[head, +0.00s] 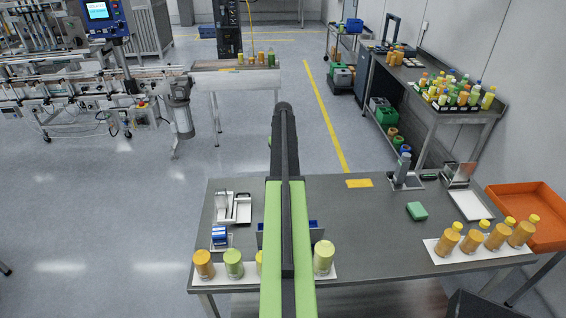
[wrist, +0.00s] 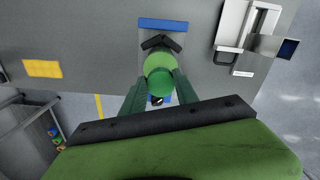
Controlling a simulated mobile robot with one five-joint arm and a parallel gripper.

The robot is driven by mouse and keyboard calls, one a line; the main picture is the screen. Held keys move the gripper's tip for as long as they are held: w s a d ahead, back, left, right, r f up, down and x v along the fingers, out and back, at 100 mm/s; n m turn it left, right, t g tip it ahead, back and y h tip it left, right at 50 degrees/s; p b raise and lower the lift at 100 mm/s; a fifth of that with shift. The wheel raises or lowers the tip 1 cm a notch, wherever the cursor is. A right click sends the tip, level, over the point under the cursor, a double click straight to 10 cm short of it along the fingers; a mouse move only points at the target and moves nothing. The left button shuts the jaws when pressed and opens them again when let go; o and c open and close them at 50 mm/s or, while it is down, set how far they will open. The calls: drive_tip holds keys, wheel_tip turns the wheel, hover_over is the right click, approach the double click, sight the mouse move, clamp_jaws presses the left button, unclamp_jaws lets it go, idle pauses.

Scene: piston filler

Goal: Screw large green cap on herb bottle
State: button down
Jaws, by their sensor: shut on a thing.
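In the wrist view, the dark green fingers of my gripper (wrist: 158,93) are shut on a round green piece, which looks like the large green cap (wrist: 158,82). It lies in front of a black V-shaped block (wrist: 160,42) on a fixture with a blue bar (wrist: 163,25). I cannot tell whether a bottle stands under the cap or whether the two touch. In the head view my own arm hides the gripper and most of the fixture; only blue edges (head: 313,224) show. A green-filled bottle (head: 233,263), possibly a herb bottle, stands at the table's front left.
Orange (head: 204,264) and pale yellow (head: 323,257) bottles stand in the same front row on the steel table (head: 360,240). Several yellow-capped orange bottles (head: 497,236) stand at right beside an orange crate (head: 530,210). A green block (head: 417,211) and a yellow mat (head: 359,183) lie behind.

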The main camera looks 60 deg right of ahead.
drive_tip(key=shift+f, duration=0.15)
drive_tip(key=m, duration=0.7)
drive_tip(key=shift+w+a, duration=0.1)
drive_tip(key=shift+w, duration=0.05)
drive_tip(key=m, duration=0.7)
drive_tip(key=shift+w+m, duration=0.15)
drive_tip(key=shift+m, duration=0.25)
drive_tip(key=c, duration=0.9)
unclamp_jaws()
drive_tip(key=shift+o, duration=0.2)
